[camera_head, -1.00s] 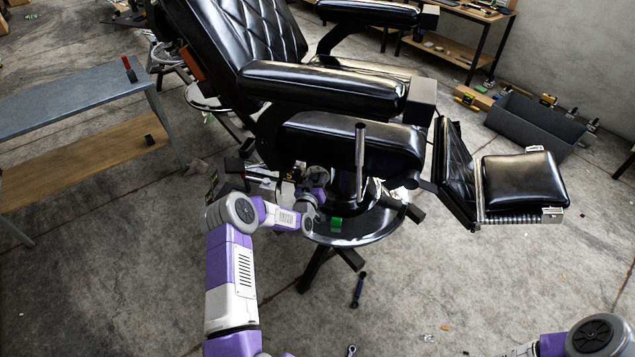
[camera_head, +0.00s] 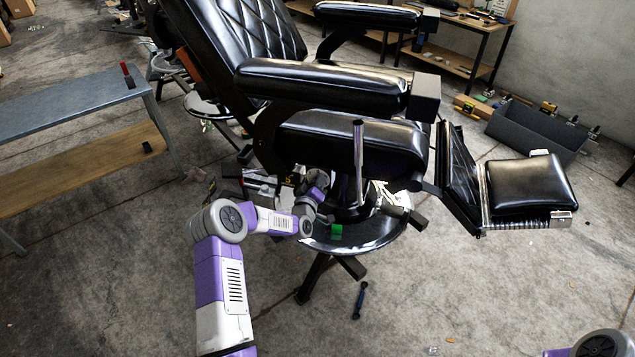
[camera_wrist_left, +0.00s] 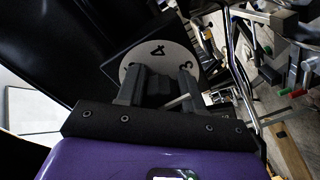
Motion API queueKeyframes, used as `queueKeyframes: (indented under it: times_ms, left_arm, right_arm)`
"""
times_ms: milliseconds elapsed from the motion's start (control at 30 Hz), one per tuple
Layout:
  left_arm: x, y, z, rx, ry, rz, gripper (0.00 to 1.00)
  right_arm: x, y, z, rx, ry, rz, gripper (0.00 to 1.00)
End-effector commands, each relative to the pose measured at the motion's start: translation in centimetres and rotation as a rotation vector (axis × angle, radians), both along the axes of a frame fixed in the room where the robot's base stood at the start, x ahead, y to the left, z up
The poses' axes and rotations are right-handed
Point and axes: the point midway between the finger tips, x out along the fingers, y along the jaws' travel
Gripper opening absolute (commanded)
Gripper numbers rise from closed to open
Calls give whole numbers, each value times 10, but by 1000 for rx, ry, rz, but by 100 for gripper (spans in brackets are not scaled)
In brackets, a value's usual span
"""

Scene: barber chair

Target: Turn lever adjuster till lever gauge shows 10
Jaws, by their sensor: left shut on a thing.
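The black barber chair (camera_head: 350,140) fills the middle of the head view. My left gripper (camera_head: 320,182) is low at its side, under the seat, and shows small there. In the left wrist view, my left gripper (camera_wrist_left: 160,84) is shut in front of a pale round dial (camera_wrist_left: 172,57) on a dark square plate. The numerals 4 and 3 show on the dial; the fingers cover its lower part. The gripped part, apparently the lever adjuster, is hidden between the fingers. I cannot read a gauge value. My right gripper is out of view.
The round chair base (camera_head: 365,238) is below. A footrest (camera_head: 528,188) juts right. A grey bench (camera_head: 70,100) stands left, and a wrench (camera_head: 360,300) lies on the floor.

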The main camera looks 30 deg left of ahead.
Motion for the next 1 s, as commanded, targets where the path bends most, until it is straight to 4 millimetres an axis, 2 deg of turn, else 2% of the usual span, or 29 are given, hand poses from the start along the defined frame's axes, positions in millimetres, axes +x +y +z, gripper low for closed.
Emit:
queueKeyframes:
  times_ms: [267, 300, 467, 767, 867, 1000]
  left_arm:
    - [-1, 0, -2, -2, 5, -1, 6]
    - [0, 0, -2, -2, 5, -1, 38]
    - [0, 0, -1, -1, 3, -1, 61]
    - [-1, 0, 0, 1, 2, 0, 61]
    - [-7, -2, 0, 0, 2, -1, 61]
    - [-25, -5, 1, 0, 4, 0, 61]
  right_arm:
    - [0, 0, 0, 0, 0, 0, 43]
    - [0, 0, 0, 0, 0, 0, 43]
    - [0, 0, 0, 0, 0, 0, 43]
    - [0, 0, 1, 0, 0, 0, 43]
    - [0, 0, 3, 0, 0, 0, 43]
    - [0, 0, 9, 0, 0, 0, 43]
